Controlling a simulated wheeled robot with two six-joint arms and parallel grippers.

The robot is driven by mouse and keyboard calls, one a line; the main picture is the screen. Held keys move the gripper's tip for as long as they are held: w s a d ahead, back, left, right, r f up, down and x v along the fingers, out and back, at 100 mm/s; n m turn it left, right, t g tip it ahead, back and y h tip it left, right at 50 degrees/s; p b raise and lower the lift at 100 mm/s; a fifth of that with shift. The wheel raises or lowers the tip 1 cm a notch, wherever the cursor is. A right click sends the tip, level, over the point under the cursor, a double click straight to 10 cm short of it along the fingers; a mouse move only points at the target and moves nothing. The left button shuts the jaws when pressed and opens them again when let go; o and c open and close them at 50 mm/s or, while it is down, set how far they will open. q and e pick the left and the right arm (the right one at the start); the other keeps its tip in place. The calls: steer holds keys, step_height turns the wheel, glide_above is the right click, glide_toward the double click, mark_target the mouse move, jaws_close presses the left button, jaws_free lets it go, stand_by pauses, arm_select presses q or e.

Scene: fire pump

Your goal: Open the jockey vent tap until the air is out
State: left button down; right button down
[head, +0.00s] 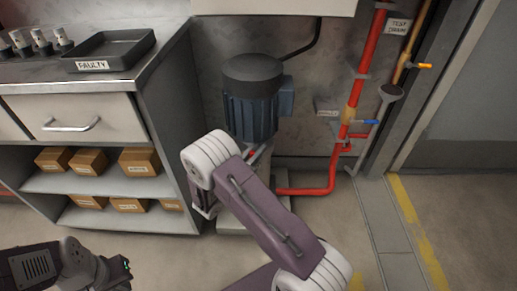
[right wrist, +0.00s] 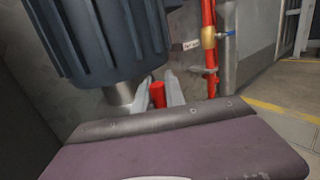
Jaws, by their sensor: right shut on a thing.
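The jockey pump has a dark blue-grey ribbed motor (head: 252,112), which stands upright against the wall in the head view. It fills the upper left of the right wrist view (right wrist: 100,40). My right gripper (right wrist: 158,92) is just below and beside the motor, its two pale fingers shut on a small red part, apparently the vent tap (right wrist: 157,97). In the head view my right forearm hides most of this spot. My left wrist end (head: 118,268) is at the bottom left in the head view, with its fingertips not visible. No air or water shows at the tap.
A red pipe (head: 307,191) with a brass valve with a blue handle (head: 366,122) runs right of the pump. A steel bench with shelves of small boxes (head: 138,161) stands left, bearing a black tray labelled FAULTY (head: 110,48). The floor at right is clear.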

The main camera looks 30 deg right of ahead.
steer(key=c, duration=1.4)
jaws_free()
steer(key=p+v, duration=0.4)
steer(key=v, duration=0.5)
steer(key=shift+a+f+p, duration=0.1)
steer(key=shift+p, duration=0.25)
